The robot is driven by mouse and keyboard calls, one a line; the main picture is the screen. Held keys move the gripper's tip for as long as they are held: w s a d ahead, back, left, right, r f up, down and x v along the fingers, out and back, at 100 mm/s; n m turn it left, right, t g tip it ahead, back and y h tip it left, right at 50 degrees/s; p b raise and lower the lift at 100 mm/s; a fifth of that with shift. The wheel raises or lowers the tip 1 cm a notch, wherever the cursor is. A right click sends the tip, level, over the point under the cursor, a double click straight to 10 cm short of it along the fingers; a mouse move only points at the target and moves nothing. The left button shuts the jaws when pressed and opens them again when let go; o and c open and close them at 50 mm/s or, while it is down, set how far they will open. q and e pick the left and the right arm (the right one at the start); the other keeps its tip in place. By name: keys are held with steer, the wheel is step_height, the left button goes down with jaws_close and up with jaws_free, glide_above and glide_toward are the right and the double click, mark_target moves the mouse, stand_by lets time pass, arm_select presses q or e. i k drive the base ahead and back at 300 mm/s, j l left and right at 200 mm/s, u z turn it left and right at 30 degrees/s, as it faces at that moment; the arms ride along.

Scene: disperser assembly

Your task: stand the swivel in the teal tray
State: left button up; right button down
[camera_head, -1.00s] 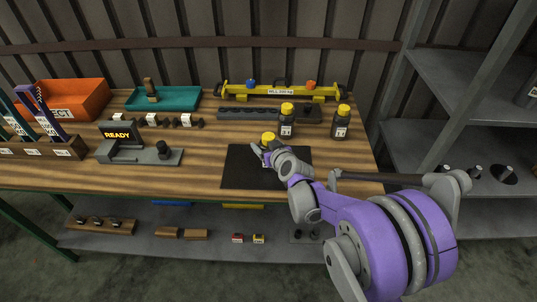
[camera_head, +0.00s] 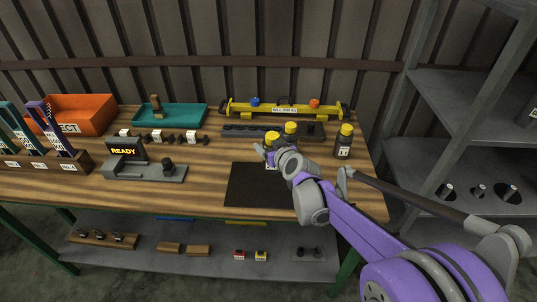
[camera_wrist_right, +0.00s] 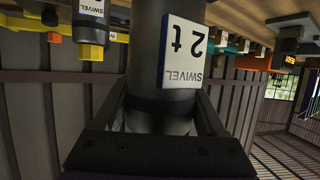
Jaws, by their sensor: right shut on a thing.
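My right gripper (camera_head: 270,154) is shut around the dark body of a swivel with a yellow top (camera_head: 271,138), above the black mat. In the right wrist view the held swivel (camera_wrist_right: 150,85) is a dark cylinder with a white label reading "SWIVEL 2 t"; its yellow top is out of that picture. The teal tray (camera_head: 187,124) is at the back left of the bench, well left of the gripper. My left gripper is not in view.
Two more yellow-topped swivels stand right of the gripper, one just behind it (camera_head: 290,130) and one further right (camera_head: 344,142). A yellow beam (camera_head: 284,110) lies behind. Small labelled parts (camera_head: 158,136) and the "READY" device (camera_head: 124,151) lie in front of the tray. An orange bin (camera_head: 90,115) is left.

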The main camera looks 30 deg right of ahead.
mark_target(186, 117)
steer(key=i+j, duration=0.2)
steer(key=i, duration=0.25)
steer(key=i+j+z, duration=0.1)
steer(key=i+j, duration=0.15)
steer(key=i, duration=0.2)
steer(key=i+j, duration=0.25)
steer(key=i, duration=0.15)
steer(key=i+j+z, duration=0.1)
steer(key=i+j, duration=0.15)
steer(key=i, duration=0.2)
